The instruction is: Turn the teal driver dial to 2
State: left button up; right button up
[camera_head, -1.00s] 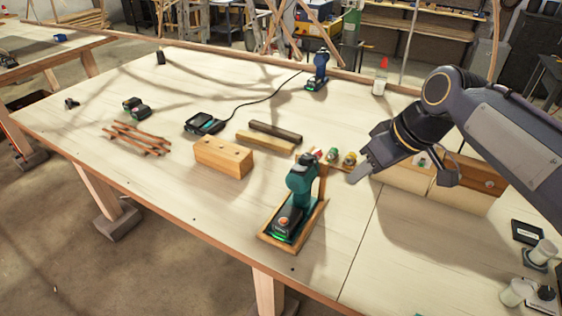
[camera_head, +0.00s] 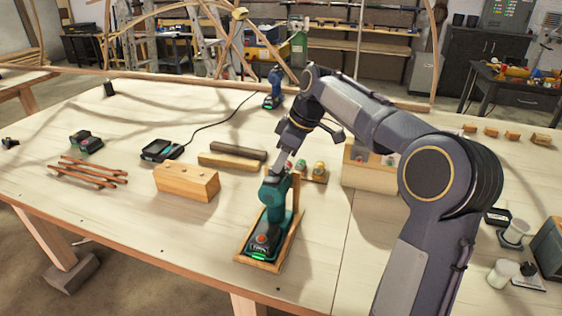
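The teal driver (camera_head: 273,192) stands upright in a wooden holder (camera_head: 243,258) near the table's front edge. Its battery base shows a green light and an orange-red spot on top. My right gripper (camera_head: 281,166) points down just behind and above the driver's head, its fingertips close to the head. I cannot tell whether they touch it. The fingers are seen nearly edge-on, so their opening does not show. The dial and its numbers are too small to make out. My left gripper is not in view.
A drilled wooden block (camera_head: 187,182) stands left of the driver, with two wooden bars (camera_head: 232,158) behind it. A blue driver (camera_head: 273,90) stands farther back. The table's front left is clear.

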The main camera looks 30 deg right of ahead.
jog(key=shift+w+a+f, duration=0.15)
jog(key=shift+f, duration=0.3)
jog(key=shift+c, duration=0.5)
jog(key=c, duration=0.6)
jog(key=shift+m, duration=0.3)
jog(key=m+h, duration=0.1)
jog(key=m, duration=0.2)
jog(key=shift+a+t, duration=0.15)
jog(key=shift+t, duration=0.15)
jog(key=shift+a+m+t+h+p, duration=0.15)
jog(key=shift+m+h, duration=0.3)
jog(key=shift+m, duration=0.55)
jog(key=shift+m+t+h+p, duration=0.2)
jog(key=shift+m+h, duration=0.25)
jog(key=shift+m, duration=0.85)
